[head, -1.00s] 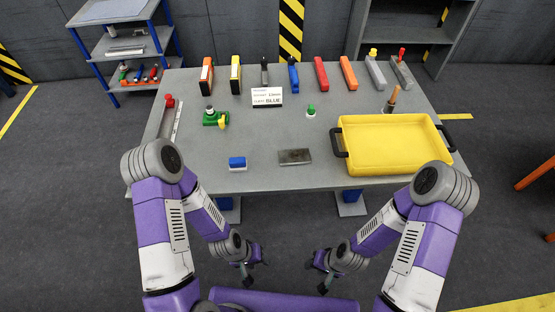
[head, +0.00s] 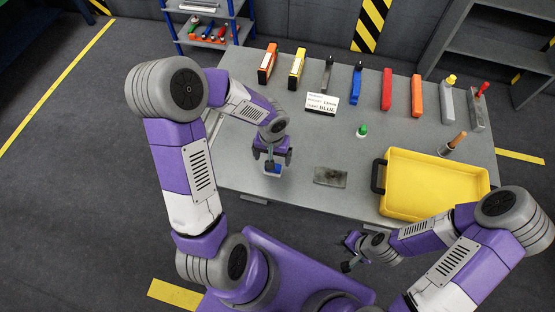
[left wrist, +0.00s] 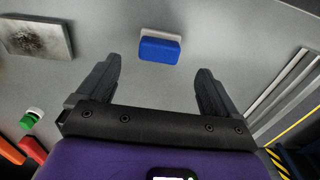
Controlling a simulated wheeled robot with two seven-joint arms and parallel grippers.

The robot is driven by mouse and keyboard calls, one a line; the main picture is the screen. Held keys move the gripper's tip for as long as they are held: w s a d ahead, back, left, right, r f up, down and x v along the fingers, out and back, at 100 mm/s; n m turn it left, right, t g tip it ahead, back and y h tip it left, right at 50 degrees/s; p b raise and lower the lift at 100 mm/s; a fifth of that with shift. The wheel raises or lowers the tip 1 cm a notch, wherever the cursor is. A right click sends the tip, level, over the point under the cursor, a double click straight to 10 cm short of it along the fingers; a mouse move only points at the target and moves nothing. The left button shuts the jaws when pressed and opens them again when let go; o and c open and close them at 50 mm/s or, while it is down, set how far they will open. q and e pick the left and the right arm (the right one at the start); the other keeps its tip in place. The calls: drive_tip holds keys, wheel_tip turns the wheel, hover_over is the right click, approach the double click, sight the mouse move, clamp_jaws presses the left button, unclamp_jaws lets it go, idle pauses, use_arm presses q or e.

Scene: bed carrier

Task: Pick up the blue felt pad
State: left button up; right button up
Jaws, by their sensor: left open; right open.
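The blue felt pad (left wrist: 160,49), a small blue block with a pale grey-white side, lies on the grey table. In the left wrist view it is beyond the fingertips, roughly centred between them and touching neither. In the head view only part of the pad (head: 273,171) shows beneath my left gripper. My left gripper (head: 272,163) is open and empty above it, pointing down; its two fingers also show in the left wrist view (left wrist: 158,80). My right gripper (head: 349,252) is open and empty, low in front of the table's near edge.
A dark metal plate (head: 330,176) lies right of the pad. A yellow tray (head: 436,208) fills the table's right end. A sign reading BLUE (head: 322,104), a green-topped item (head: 362,130) and a row of coloured blocks (head: 387,90) stand farther back.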

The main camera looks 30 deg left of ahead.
use_arm(q)
drive_tip(key=f, duration=0.3)
drive_tip(key=f+b, duration=0.1)
drive_tip(key=f, duration=0.2)
drive_tip(key=shift+s+d+f, duration=0.15)
drive_tip(key=shift+s+f, duration=0.05)
drive_tip(key=c, duration=1.1)
drive_tip(key=shift+r, duration=0.1)
wheel_tip(320, 180, up, 10)
drive_tip(key=shift+f+p, duration=0.1)
drive_tip(key=shift+p, duration=1.05)
